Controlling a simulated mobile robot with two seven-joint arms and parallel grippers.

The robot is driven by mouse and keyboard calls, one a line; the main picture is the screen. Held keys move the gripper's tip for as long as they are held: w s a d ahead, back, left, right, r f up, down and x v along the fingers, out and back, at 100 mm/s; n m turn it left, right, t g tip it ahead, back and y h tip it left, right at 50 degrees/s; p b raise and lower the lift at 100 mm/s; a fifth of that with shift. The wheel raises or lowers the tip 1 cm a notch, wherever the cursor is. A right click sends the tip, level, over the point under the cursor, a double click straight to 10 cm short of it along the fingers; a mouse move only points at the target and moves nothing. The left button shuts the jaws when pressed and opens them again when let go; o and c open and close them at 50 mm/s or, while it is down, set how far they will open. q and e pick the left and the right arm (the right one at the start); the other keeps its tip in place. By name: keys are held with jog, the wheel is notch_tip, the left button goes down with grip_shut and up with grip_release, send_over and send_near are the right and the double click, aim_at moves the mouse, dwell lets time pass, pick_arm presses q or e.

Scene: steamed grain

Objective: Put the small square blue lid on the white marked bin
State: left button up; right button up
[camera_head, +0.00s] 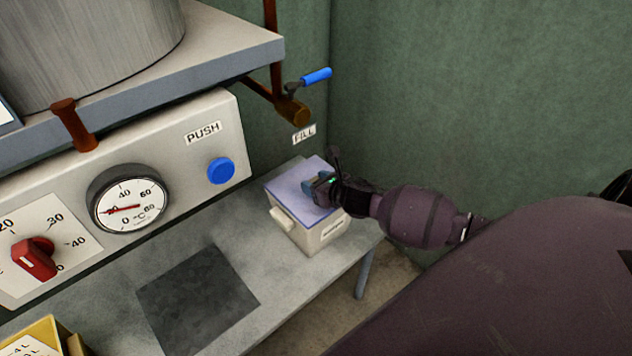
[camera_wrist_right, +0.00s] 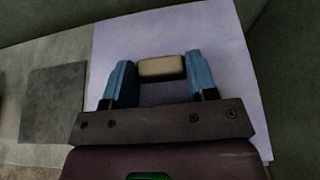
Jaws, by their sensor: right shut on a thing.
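In the right wrist view the pale knob (camera_wrist_right: 162,66) sits between the two blue fingers of the gripper (camera_wrist_right: 162,80), above the lid's flat surface (camera_wrist_right: 200,30). My left gripper is not in view.
A dark square plate (camera_head: 197,297) lies on the table (camera_head: 112,335) left of the bin. A control panel (camera_head: 170,155) with a gauge, red knob and blue button stands behind. A yellow box (camera_head: 45,330) is at lower left. A blue-handled valve (camera_head: 316,76) hangs above the bin.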

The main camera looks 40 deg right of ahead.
dwell(0.3)
jog(key=o, duration=1.1)
jog(key=shift+f, duration=0.1)
jog(key=p+v, duration=0.2)
jog(key=v, duration=0.9)
